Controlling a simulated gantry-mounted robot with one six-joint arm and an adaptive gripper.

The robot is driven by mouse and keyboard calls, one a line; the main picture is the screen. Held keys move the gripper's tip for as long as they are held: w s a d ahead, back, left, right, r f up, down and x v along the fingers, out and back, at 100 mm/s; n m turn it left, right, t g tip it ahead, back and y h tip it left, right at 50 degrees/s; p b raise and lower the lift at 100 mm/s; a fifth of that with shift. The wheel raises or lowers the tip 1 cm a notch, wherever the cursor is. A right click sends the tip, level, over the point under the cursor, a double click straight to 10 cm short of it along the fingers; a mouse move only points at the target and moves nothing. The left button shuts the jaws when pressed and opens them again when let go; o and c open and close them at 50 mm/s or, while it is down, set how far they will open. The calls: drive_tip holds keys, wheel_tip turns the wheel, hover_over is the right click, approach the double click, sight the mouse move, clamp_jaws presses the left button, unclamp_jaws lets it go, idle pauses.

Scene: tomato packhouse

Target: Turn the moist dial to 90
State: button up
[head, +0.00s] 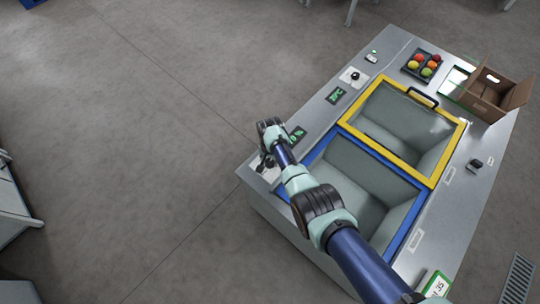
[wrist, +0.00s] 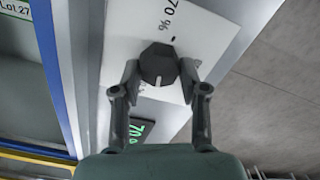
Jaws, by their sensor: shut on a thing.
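A dark, many-sided dial (wrist: 158,64) with a white pointer line sits on a white plate (wrist: 118,62) in the wrist view. A "70 %" mark shows on the plate above the dial, and the pointer line faces the lower side of the picture. My gripper (wrist: 159,78) is shut on the dial, one finger on each side. In the head view my gripper (head: 266,162) is at the panel's lower left corner, and my arm mostly hides this dial. A green-lit display (wrist: 143,128) next to the plate starts with 70, partly covered by my gripper. No word naming the dial is legible.
A second dial (head: 355,75) and another display (head: 336,95) are farther along the panel edge. Beside them are a yellow-rimmed bin (head: 393,82) with a handle and a blue-rimmed bin (head: 402,239). A fruit tray (head: 407,71) and open cardboard box (head: 483,101) stand at the far end.

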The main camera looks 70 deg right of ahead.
sight(270, 161)
drive_tip(key=shift+m, duration=0.3)
drive_tip(key=o, duration=1.1)
drive_tip(key=shift+o, duration=0.2)
wheel_tip(270, 161, up, 12)
idle(0.4)
